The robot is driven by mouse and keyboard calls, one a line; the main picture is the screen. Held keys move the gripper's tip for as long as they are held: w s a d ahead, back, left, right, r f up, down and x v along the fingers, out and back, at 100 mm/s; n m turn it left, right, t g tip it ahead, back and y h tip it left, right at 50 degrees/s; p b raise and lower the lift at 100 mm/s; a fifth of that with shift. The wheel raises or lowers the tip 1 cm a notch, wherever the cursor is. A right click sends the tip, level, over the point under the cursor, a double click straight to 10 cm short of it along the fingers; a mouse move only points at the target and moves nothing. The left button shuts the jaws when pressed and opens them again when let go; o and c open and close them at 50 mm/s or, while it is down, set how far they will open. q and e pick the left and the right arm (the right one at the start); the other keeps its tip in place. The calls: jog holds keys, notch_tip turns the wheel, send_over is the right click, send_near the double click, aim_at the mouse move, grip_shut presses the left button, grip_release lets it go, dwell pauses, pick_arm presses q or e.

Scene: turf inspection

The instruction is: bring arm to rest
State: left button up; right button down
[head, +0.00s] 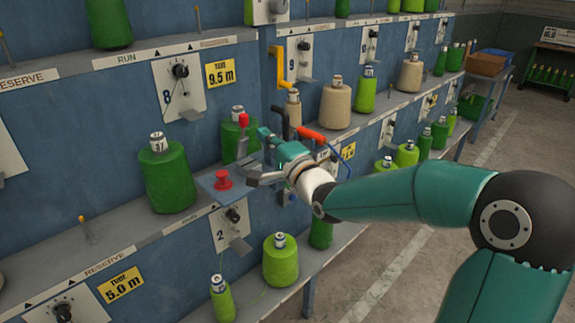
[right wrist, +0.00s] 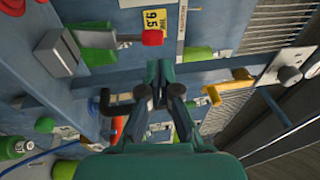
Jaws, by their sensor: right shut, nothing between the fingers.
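My right arm (head: 400,197) is teal with dark joints and reaches in from the right side of the head view. My right gripper (head: 262,160) is at the spool rack, close to the blue panel front and to the right of a red mushroom button (head: 222,180). In the right wrist view its fingers (right wrist: 160,72) are together with nothing between them. A red-tipped lever (head: 243,120) stands just behind and left of the gripper; it also shows in the right wrist view (right wrist: 152,38). My left gripper is not in view.
The blue rack (head: 130,95) has shelves with green spools (head: 165,180) and tan spools (head: 336,105). A yellow crank handle (head: 282,68) and an orange handle (head: 312,135) stick out close to the gripper. The concrete floor (head: 440,270) at right is open.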

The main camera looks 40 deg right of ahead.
jog(key=r+b+v, duration=0.1)
jog(key=v, duration=0.6)
jog(key=shift+s+a+f+b, duration=0.2)
jog(key=shift+s+f+b, duration=0.05)
jog(key=shift+s+b, duration=0.1)
